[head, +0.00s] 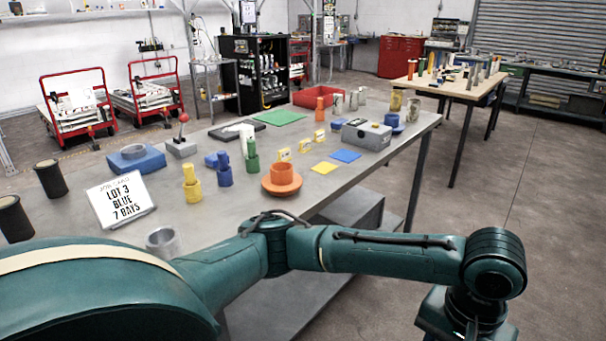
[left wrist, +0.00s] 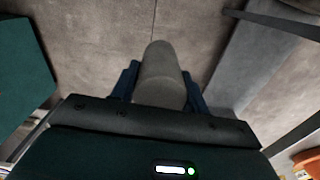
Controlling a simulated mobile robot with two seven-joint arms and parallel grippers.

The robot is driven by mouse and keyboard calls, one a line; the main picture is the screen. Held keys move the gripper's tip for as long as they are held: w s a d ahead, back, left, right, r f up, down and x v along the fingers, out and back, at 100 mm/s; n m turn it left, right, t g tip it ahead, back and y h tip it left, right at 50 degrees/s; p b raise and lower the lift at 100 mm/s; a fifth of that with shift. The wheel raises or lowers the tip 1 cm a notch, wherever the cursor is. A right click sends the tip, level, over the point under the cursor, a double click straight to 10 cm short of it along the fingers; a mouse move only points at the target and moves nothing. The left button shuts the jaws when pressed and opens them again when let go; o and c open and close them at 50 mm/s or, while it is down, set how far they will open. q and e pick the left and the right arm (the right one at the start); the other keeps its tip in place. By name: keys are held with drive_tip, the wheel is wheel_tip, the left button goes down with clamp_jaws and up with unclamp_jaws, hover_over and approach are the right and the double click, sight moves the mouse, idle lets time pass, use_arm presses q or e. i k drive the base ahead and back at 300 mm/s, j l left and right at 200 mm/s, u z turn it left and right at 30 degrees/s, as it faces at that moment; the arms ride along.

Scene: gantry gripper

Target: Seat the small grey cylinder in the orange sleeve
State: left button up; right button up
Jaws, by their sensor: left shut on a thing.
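The small grey cylinder (left wrist: 160,62) is between the blue fingers of my left gripper (left wrist: 160,88) in the left wrist view. The gripper is shut on it, and bare floor shows behind it. In the head view my left arm reaches across the front of the table to the lower right, and its fingers and the cylinder are out of that picture. The orange sleeve (head: 283,173) stands upright on a round orange base on the table, beyond my arm. My right gripper is in neither view.
The grey table (head: 230,215) holds blue, yellow and green pegs in sleeves, a job card (head: 121,198), a grey box (head: 367,134), coloured mats and a grey ring (head: 162,241). Black cylinders (head: 50,178) stand at the left. Open floor lies right of the table.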

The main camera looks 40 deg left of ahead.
sight(282, 180)
drive_tip(key=i+j+u, duration=0.25)
drive_tip(key=i+j, duration=0.6)
drive_tip(key=j, duration=0.1)
